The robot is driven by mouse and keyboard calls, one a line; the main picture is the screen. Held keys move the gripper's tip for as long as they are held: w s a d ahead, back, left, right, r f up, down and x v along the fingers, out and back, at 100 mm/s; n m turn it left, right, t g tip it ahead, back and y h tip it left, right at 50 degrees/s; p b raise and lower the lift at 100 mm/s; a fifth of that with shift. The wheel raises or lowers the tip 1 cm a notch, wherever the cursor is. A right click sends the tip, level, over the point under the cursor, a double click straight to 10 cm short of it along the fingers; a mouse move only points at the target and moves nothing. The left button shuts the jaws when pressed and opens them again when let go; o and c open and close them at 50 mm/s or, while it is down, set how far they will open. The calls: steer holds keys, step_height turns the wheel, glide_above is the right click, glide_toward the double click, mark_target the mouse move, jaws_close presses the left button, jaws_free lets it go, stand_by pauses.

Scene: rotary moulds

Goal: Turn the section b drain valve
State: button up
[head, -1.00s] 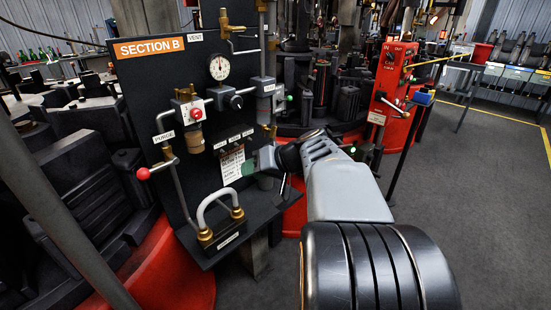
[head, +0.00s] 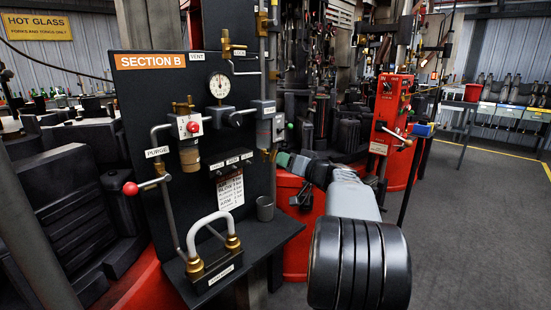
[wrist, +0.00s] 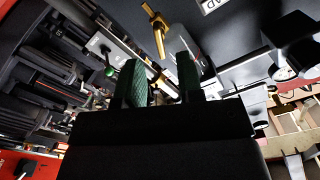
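The black Section B panel (head: 135,95) stands left of centre in the head view. No label reading drain is legible. A brass fitting (head: 269,155) sits low on the pipe at the panel's right edge, above a small grey cup (head: 265,208); I cannot tell surely that it is the drain valve. My gripper (head: 283,159) is just right of this fitting, with green fingertips towards the panel.
The red-knobbed purge lever (head: 131,188), a hose loop (head: 208,222) on the shelf and a gauge (head: 219,86) are on the panel. A grey box (head: 279,127) with a green knob is near my gripper. A red control box (head: 392,105) stands right. Floor is clear at right.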

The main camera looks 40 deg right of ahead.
mark_target(275, 157)
steer(key=shift+w+a, duration=0.2)
steer(key=shift+w, duration=0.95)
steer(key=shift+w+a, duration=0.2)
steer(key=shift+w, duration=0.95)
jaws_close()
